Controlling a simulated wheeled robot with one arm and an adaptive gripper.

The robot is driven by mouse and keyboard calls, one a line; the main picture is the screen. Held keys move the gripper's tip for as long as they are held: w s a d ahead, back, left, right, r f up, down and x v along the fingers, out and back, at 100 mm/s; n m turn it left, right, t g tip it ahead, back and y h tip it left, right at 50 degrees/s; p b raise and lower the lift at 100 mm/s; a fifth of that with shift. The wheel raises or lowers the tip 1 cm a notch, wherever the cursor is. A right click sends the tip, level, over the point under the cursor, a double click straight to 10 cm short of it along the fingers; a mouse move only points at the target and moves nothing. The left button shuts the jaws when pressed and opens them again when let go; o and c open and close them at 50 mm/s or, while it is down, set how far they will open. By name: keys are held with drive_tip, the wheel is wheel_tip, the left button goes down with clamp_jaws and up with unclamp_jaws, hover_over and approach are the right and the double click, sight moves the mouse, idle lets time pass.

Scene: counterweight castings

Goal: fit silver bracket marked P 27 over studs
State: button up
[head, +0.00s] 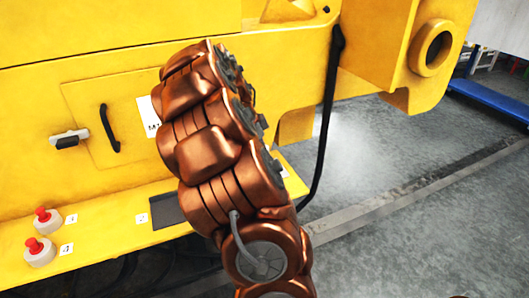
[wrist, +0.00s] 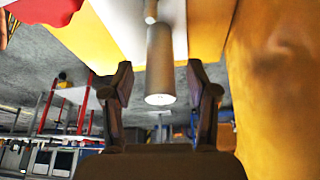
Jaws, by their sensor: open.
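My gripper (wrist: 158,74) shows in the wrist view with its two dark fingers spread apart. A grey cylinder (wrist: 160,62) with a pale end appears between the fingers; I cannot tell whether it is a stud or how far beyond them it is. Nothing is visibly held. In the head view my copper-coloured arm covers the middle of the picture, and my gripper cannot be made out there. I cannot make out a silver bracket marked P 27 in either view. No studs can be identified for certain.
A yellow machine body (head: 40,95) fills the left of the head view, with a black handle (head: 109,128) and a grey latch (head: 69,139). Red buttons (head: 42,214) stand on its lower ledge. A black cable (head: 327,125) hangs at right. Grey floor (head: 420,170) is open there.

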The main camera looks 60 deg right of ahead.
drive_tip(key=s+d+r+p+v, duration=0.1)
drive_tip(key=s+d+p+v, duration=0.1)
drive_tip(key=v, duration=1.7)
drive_tip(key=shift+r+p, duration=0.3)
drive_tip(key=shift+p, duration=0.45)
drive_tip(key=a+n+t, duration=0.1)
drive_tip(key=a+n, duration=0.6)
drive_tip(key=a, duration=0.5)
drive_tip(key=s+a+f+n+y, duration=0.1)
drive_tip(key=s+a+f+n, duration=0.3)
drive_tip(key=s+a+n, duration=0.2)
drive_tip(key=s+a+f+n+y+p, duration=0.1)
drive_tip(key=s+a+f+n, duration=0.3)
drive_tip(key=a+n, duration=0.3)
drive_tip(key=s+a+f+n+y+p, duration=0.1)
drive_tip(key=s+a+f+n, duration=0.4)
drive_tip(key=a, duration=0.8)
drive_tip(key=s+n, duration=0.1)
drive_tip(key=s, duration=0.1)
drive_tip(key=shift+s+a+n, duration=0.2)
drive_tip(key=shift+s+n, duration=0.1)
drive_tip(key=shift+s, duration=0.1)
